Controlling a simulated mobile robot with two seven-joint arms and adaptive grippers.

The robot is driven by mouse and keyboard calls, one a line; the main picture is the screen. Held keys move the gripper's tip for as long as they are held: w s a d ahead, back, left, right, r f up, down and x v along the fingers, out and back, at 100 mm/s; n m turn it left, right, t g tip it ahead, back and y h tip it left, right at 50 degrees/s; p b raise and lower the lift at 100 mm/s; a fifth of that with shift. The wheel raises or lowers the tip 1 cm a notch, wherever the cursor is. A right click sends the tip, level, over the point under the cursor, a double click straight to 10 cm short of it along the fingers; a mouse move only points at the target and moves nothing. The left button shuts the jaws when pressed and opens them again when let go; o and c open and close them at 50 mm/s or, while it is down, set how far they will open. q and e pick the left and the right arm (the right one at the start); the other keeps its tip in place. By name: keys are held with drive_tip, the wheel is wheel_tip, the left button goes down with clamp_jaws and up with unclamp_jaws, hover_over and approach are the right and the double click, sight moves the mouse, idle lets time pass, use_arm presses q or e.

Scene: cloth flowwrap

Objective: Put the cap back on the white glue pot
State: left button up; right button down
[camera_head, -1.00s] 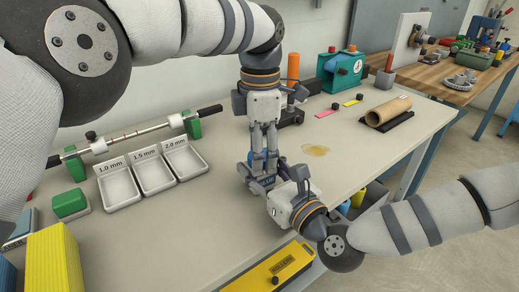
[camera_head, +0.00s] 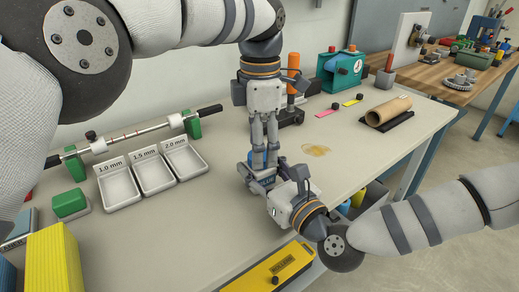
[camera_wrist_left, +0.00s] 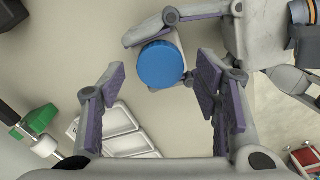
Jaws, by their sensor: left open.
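The white glue pot (camera_wrist_left: 180,40) stands between the fingers of my right gripper (camera_head: 259,179), which appear closed around its sides. Its blue label (camera_head: 268,181) shows in the head view. The round blue cap (camera_wrist_left: 161,65) is over the pot's top in the left wrist view and looks level. How firmly it sits on the neck cannot be told. My left gripper (camera_head: 265,162) points straight down above the cap, open, with its fingers apart on either side of it and no clear contact. The fingers partly hide the cap in the head view.
Three white trays (camera_head: 153,172) and a rod on green supports (camera_head: 75,164) lie left. A yellow box (camera_head: 272,272) is at the front edge. A stain (camera_head: 317,150) and a cardboard tube (camera_head: 388,112) are right. An orange-handled tool (camera_head: 293,72) stands behind.

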use_arm(q)
drive_tip(key=shift+r, duration=1.45)
drive_tip(key=o, duration=0.6)
drive_tip(key=shift+c, duration=0.2)
